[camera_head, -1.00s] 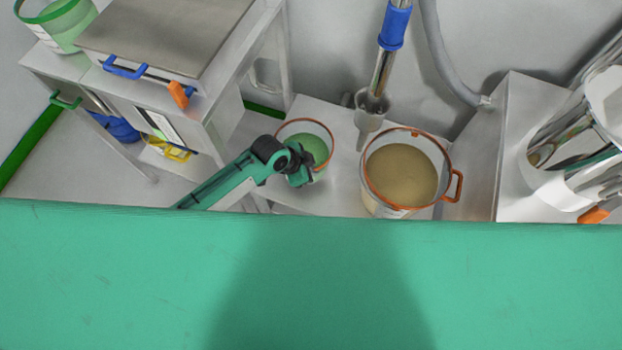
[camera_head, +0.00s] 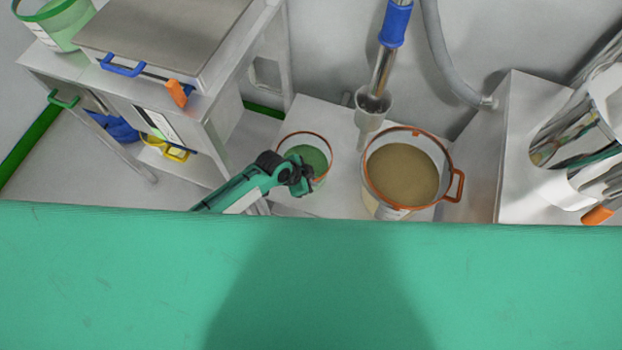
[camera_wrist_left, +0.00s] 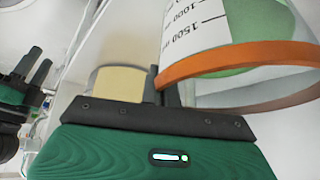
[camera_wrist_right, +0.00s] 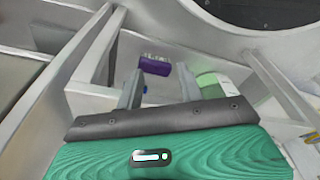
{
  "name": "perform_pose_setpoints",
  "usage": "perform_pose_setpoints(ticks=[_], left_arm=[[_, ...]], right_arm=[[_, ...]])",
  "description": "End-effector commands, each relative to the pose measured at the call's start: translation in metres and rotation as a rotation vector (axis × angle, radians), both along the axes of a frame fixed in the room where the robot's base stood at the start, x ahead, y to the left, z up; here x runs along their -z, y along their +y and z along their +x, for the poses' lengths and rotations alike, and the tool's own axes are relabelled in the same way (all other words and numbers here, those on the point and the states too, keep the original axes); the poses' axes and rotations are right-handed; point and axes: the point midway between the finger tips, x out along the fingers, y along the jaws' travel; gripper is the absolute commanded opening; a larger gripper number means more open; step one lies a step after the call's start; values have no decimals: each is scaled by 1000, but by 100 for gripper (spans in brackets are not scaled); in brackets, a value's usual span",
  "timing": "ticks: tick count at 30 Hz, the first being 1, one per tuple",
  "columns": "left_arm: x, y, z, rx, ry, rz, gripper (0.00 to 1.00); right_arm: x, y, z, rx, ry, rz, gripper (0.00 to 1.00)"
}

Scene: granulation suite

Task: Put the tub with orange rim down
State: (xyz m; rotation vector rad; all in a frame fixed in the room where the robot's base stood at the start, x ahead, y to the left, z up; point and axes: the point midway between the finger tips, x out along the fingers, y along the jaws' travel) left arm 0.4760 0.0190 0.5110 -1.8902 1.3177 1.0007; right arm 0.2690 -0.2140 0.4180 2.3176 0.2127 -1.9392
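The small clear tub with an orange rim (camera_head: 304,134) holds green contents and sits over the pale bench, left of the larger pot. In the left wrist view its orange rim (camera_wrist_left: 235,58) and printed scale are close up. My left gripper (camera_head: 306,180) is at the tub's near side, its fingers close together on the rim (camera_wrist_left: 166,86). The tub's base is hidden, so I cannot tell whether it touches the bench. My right gripper (camera_wrist_right: 160,90) is open and empty; it is outside the head view.
A larger orange-rimmed pot (camera_head: 402,174) with tan contents stands just right of the tub. A blue-collared probe (camera_head: 380,70) hangs behind. A grey-topped cabinet (camera_head: 160,35) stands left, and shiny metal cylinders (camera_head: 570,150) stand right. A purple object (camera_wrist_right: 155,66) lies beyond my right gripper.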

Motion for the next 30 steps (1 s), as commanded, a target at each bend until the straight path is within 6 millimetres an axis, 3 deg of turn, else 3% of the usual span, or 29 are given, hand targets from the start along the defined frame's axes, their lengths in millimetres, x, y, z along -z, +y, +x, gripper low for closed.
perform_pose_setpoints(ticks=[2,3,6,17,30], left_arm=[[0,0,1,0,-3,-1,0],[1,0,0,0,0,0,10],[1,0,0,0,0,0,25],[-2,0,0,0,0,0,25],[-71,40,-17,0,-1,0,25]], right_arm=[[0,0,-1,0,4,-1,38],[-2,0,0,0,2,0,38],[-3,0,1,0,-1,0,38],[-4,0,1,0,-5,1,38],[30,-5,-15,-5,4,-6,38]])
